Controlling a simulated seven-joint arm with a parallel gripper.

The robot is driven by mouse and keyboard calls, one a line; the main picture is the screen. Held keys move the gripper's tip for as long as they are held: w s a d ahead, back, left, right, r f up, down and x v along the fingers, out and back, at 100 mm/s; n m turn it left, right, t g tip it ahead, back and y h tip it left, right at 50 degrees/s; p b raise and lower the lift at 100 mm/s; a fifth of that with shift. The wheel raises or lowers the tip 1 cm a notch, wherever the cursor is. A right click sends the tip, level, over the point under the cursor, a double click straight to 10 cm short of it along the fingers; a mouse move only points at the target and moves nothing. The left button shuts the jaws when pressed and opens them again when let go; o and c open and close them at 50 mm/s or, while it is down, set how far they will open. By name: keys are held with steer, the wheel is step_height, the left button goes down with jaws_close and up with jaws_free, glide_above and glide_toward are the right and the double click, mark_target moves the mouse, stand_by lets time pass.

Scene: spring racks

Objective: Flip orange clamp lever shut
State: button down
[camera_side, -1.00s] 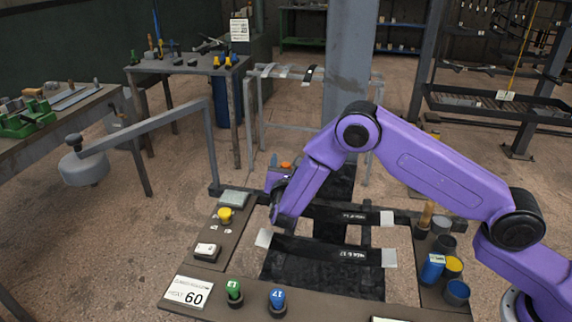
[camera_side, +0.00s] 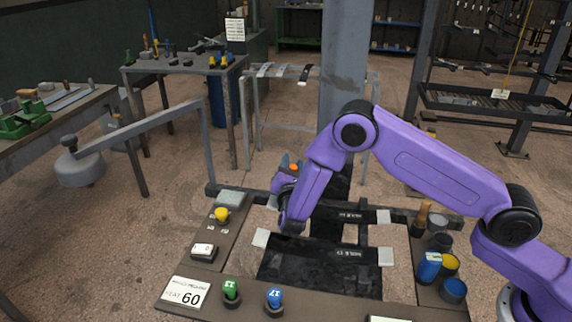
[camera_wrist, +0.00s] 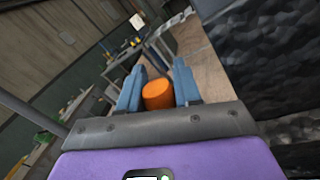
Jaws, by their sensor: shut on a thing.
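The orange clamp lever shows as a rounded orange end (camera_wrist: 158,95) between the two blue fingers of my gripper (camera_wrist: 158,88) in the wrist view. My gripper is shut on it, with one finger at each side. In the side view the orange end (camera_side: 294,168) shows small at the tip of my gripper (camera_side: 291,171), above the back left of the work frame. The lever's lower part and its pivot are hidden behind my purple wrist.
A grey bar with a round weight (camera_side: 82,171) reaches out left. Coloured knobs (camera_side: 231,289) line the front panel. Cups (camera_side: 454,289) stand at the right. A grey column (camera_side: 349,60) rises behind.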

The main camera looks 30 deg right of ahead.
steer(key=shift+s+d+f, duration=0.25)
steer(key=shift+s+d, duration=0.2)
steer(key=shift+s, duration=0.05)
steer(key=c, duration=0.8)
jaws_free()
steer(key=shift+w, duration=0.1)
